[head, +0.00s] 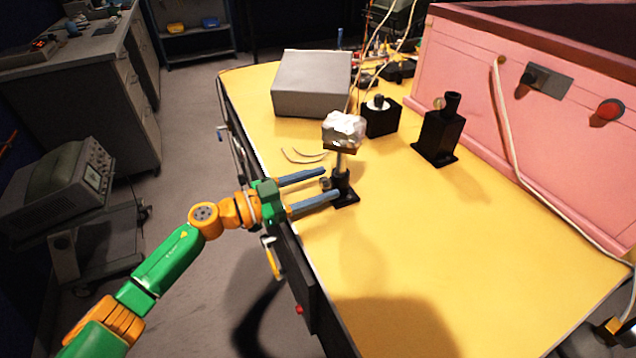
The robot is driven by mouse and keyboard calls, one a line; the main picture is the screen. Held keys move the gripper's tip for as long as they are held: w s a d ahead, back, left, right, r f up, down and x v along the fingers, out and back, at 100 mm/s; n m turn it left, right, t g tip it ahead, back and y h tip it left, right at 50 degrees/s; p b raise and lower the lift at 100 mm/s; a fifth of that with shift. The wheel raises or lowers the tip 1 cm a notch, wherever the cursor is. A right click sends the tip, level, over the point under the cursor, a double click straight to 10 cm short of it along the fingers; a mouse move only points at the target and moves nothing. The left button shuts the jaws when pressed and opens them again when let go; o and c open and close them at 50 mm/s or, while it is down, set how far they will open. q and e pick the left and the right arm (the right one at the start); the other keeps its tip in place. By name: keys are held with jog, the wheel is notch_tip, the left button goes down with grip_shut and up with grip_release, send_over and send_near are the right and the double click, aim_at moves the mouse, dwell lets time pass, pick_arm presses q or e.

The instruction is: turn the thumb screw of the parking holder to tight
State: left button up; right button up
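A black post holder (342,188) stands on the yellow table near its left edge. Its post carries a whitish, crumpled-looking block (344,130). A small thumb screw (325,184) shows on the holder's left side. My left gripper (331,183) is open, its two blue-grey fingers apart, one on each side of that screw. I cannot tell whether they touch it. A second black holder (437,138), with nothing in it, stands farther right with a brass-coloured thumb screw (439,103) at its top. I cannot tell which holder is the parking holder, or how tight either screw is.
A black box with a knob (381,117) and a grey box (312,84) stand behind the post holder. A pink foam enclosure (540,110) lines the right side, with a cable (508,150) hanging down it. The yellow table's front part (480,260) is clear.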

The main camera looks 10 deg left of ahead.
pick_arm(q)
jog(key=shift+a, duration=0.1)
grip_shut()
jog(key=m, duration=0.8)
jog(key=shift+m, duration=0.3)
jog(key=m+b, duration=0.1)
jog(key=m, duration=0.3)
jog(key=shift+m+b, duration=0.3)
jog(key=shift+b, duration=0.05)
jog(key=shift+m+b, duration=0.8)
jog(key=shift+m, duration=1.4)
